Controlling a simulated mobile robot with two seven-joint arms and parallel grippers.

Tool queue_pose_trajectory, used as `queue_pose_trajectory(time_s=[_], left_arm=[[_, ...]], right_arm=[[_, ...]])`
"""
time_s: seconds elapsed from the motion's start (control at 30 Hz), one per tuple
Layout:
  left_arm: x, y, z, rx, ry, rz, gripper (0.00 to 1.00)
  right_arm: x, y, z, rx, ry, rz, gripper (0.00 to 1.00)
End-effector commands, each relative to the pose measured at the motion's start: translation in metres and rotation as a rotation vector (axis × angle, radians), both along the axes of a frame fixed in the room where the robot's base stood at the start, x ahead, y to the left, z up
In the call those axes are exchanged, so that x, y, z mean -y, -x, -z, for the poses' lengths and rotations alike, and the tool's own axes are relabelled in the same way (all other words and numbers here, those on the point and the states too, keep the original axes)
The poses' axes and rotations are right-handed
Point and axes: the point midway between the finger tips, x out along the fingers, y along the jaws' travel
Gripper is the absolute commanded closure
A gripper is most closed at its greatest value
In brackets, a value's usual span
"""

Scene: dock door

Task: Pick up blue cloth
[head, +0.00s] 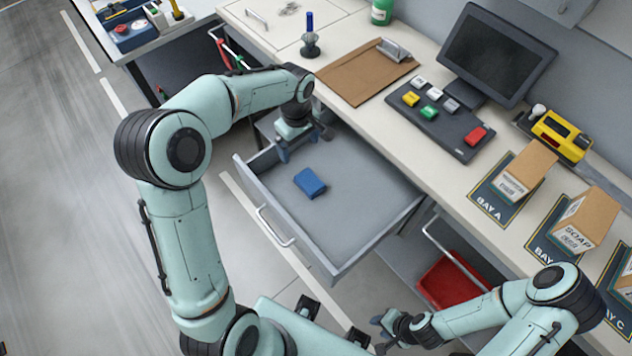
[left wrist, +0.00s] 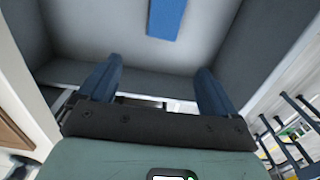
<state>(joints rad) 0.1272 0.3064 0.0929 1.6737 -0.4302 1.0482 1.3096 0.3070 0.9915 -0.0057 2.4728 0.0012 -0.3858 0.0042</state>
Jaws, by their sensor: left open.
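The blue cloth (head: 310,183) lies folded on the floor of the open grey drawer (head: 352,205), left of the drawer's middle. It also shows at the top of the left wrist view (left wrist: 166,18). My left gripper (head: 300,148) is over the far left corner of the drawer, apart from the cloth. In the left wrist view its two blue fingers (left wrist: 157,85) are spread with nothing between them. My right gripper (head: 384,334) is low at the bottom of the head view, away from the drawer; its jaw opening is too small to make out.
The drawer's front has a metal handle (head: 274,227). The counter above holds a clipboard (head: 366,72), a monitor (head: 498,52), a button panel (head: 440,117), a yellow device (head: 562,135) and boxes on bay mats (head: 490,204). A red bin (head: 455,283) sits below, right of the drawer.

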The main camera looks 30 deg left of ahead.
Motion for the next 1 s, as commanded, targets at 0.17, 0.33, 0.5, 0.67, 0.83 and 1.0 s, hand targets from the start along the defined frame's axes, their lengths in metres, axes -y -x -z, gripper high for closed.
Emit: queue_pose_trajectory(time_s=[0.17,0.33,0.5,0.67,0.83,1.0], left_arm=[[0.0,0.002,0.038,-0.007,0.001,-0.001,0.08],[0.001,0.001,0.064,-0.004,0.002,0.0,0.08],[0.001,0.001,0.075,-0.003,0.001,0.0,0.08],[0.003,0.003,0.094,-0.006,0.002,0.001,0.08],[0.004,0.004,0.118,-0.004,0.002,0.0,0.08],[0.004,0.004,0.125,0.0,0.001,-0.001,0.08]], right_arm=[[0.0,0.003,0.003,-0.003,0.0,0.0,0.62],[0.0,0.004,0.004,-0.004,0.0,0.0,0.62],[0.0,0.003,0.004,-0.004,0.0,0.0,0.62],[0.0,0.002,0.002,-0.002,0.0,0.0,0.62],[0.0,0.0,0.0,-0.001,0.0,0.0,0.62],[0.0,0.0,0.0,-0.001,0.0,0.0,0.62]])
